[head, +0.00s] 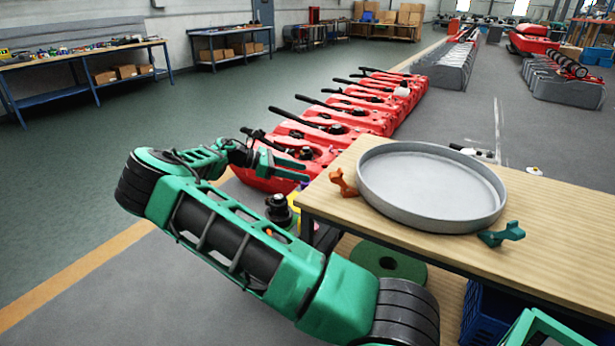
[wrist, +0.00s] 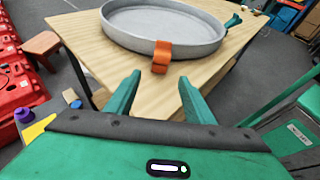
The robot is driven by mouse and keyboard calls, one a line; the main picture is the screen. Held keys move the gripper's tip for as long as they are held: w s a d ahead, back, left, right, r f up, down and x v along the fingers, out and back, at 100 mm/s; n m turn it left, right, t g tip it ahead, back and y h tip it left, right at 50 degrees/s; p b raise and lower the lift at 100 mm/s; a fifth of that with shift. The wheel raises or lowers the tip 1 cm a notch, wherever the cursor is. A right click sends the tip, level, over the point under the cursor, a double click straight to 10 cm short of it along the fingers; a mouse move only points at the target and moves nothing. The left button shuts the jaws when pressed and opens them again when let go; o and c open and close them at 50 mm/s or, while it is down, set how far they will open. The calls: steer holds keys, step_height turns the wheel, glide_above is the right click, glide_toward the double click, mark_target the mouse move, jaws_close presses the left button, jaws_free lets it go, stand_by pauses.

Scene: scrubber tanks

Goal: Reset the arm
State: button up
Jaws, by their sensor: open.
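My gripper (head: 283,166) is at the end of my green arm, left of the wooden table in the head view. In the wrist view my gripper (wrist: 155,95) shows two green fingers spread well apart with nothing between them. Beyond the fingertips, an orange clamp-like piece (wrist: 161,57) sits at the near rim of a round grey tray (wrist: 190,42). The head view also shows the orange piece (head: 343,183) at the left side of the tray (head: 430,222). A teal piece (head: 502,234) lies at the tray's right front.
The tray rests on the wooden table (head: 540,258), whose left edge is close to my arm. A row of red scrubber tanks (head: 300,150) stands behind my gripper. A blue crate (head: 490,312) is under the table. Open floor (head: 60,200) lies to the left.

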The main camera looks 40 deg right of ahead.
steer(key=shift+w+a+r, duration=0.15)
steer(key=shift+w+a, duration=0.1)
steer(key=shift+a, duration=0.15)
steer(key=s+d+r+m+y, duration=0.25)
steer(key=s+m+y, duration=0.55)
steer(key=s, duration=0.8)
steer(key=s+a+r+m+t+y, duration=0.1)
steer(key=s+a+r+m+t, duration=0.1)
steer(key=s+a, duration=0.3)
steer(key=s+a+r+m+t+y, duration=0.1)
steer(key=s+a+m, duration=0.4)
steer(key=s, duration=0.6)
steer(key=s+a+r+m+t+y, duration=0.2)
steer(key=s+a+r+m+t, duration=0.1)
steer(key=s+a, duration=0.3)
steer(key=shift+s+a+r+t, duration=0.4)
steer(key=shift+s+r, duration=0.1)
steer(key=shift+s, duration=0.85)
